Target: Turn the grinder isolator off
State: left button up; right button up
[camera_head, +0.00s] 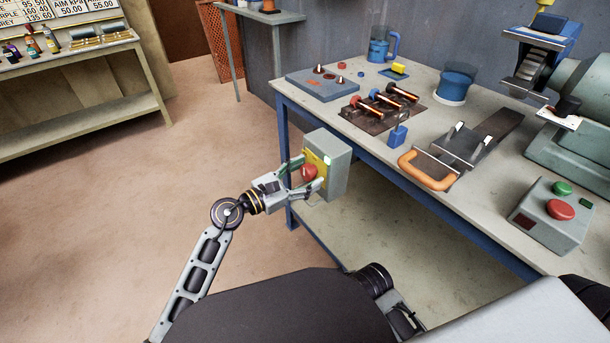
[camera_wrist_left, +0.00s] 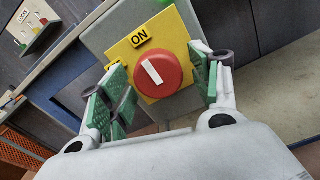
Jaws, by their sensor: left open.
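The grinder isolator (camera_head: 340,168) is a grey box at the left front corner of the workbench, with a yellow plate and a red rotary knob (camera_head: 309,172). In the left wrist view the knob (camera_wrist_left: 158,72) has a white bar lined up roughly with the ON label (camera_wrist_left: 140,37). A green light (camera_head: 327,160) shows on the box. My left gripper (camera_head: 305,175) is open, its green-padded fingers on either side of the knob. In the left wrist view both fingers (camera_wrist_left: 163,88) appear apart from the knob. My right gripper is not in view.
The workbench (camera_head: 440,215) carries a grey control box (camera_head: 552,213) with green and red buttons, an orange-handled clamp (camera_head: 428,170), rods on a dark rack (camera_head: 383,108) and a blue-and-white pot (camera_head: 455,85). Open floor (camera_head: 130,220) lies to the left.

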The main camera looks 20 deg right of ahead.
pick_arm(q)
jog(key=c, duration=1)
jog(key=shift+c, duration=0.2)
